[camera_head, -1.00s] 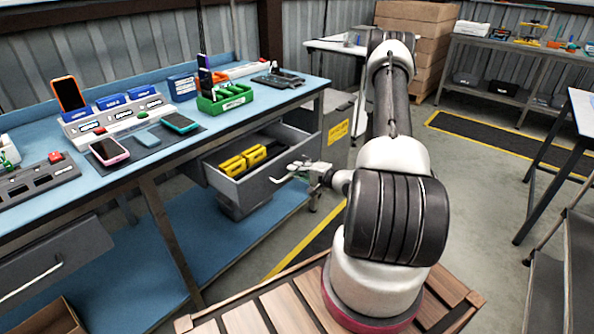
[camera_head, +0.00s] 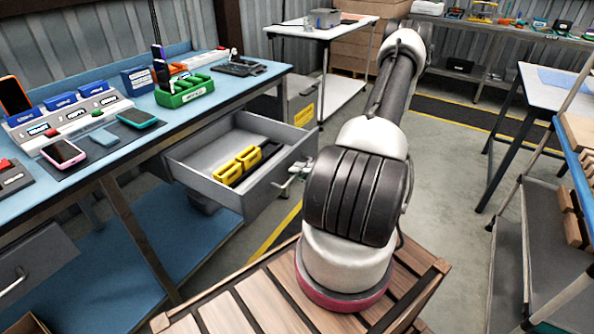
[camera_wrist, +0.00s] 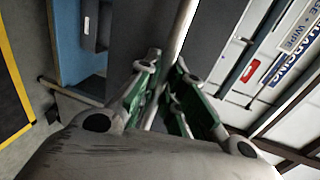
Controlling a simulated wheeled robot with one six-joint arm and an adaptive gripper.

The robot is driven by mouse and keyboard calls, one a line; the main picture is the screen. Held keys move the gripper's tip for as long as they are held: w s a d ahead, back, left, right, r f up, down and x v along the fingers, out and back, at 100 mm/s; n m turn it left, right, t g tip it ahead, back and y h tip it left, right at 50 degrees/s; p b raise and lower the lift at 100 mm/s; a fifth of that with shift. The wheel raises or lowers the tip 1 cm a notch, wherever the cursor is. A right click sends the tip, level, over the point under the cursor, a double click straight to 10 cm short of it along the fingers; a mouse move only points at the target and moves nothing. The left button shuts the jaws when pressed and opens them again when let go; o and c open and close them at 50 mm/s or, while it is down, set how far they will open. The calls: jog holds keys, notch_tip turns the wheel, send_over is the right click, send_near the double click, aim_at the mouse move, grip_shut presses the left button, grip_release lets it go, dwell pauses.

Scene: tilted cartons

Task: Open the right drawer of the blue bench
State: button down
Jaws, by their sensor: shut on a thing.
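The blue bench (camera_head: 118,186) stands at the left in the head view. Its right drawer (camera_head: 222,190) is pulled well out, and yellow items (camera_head: 240,163) lie inside it. My gripper (camera_head: 296,177) is at the drawer's front, partly hidden behind my arm. In the wrist view my green-padded fingers (camera_wrist: 163,100) are shut on the drawer's bar handle (camera_wrist: 181,32). The left drawer (camera_head: 35,262) of the bench is at the lower left, with its own bar handle.
Phones, a green holder (camera_head: 185,92) and blue-labelled blocks stand on the bench top. A white table (camera_head: 318,30) is behind. Another table and a rack are at the right. Floor is clear beyond the drawer, with a yellow line.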

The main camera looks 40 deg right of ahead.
jog(key=c, duration=1.5)
grip_release()
jog(key=v, duration=1.2)
jog(key=s+a+r+n+g+y, duration=0.1)
jog(key=a+r+n+g+y, duration=0.3)
jog(key=a+r+n+g, duration=1)
jog(key=s+a+r+t+h, duration=0.1)
jog(key=r+h, duration=0.2)
jog(key=r, duration=0.3)
jog(key=s+r+t+h, duration=0.1)
jog(key=s+r+h, duration=0.1)
jog(key=r, duration=0.5)
jog(key=s+a+r+t+h, duration=0.1)
jog(key=s+r+h, duration=0.1)
jog(key=r+h, duration=0.2)
jog(key=shift+s+a+r+t, duration=0.1)
jog(key=shift+a+r+t, duration=0.1)
jog(key=shift+r, duration=0.45)
jog(key=shift+s+a+r+t, duration=0.1)
jog(key=shift+a+r+t, duration=0.1)
jog(key=shift+r, duration=0.5)
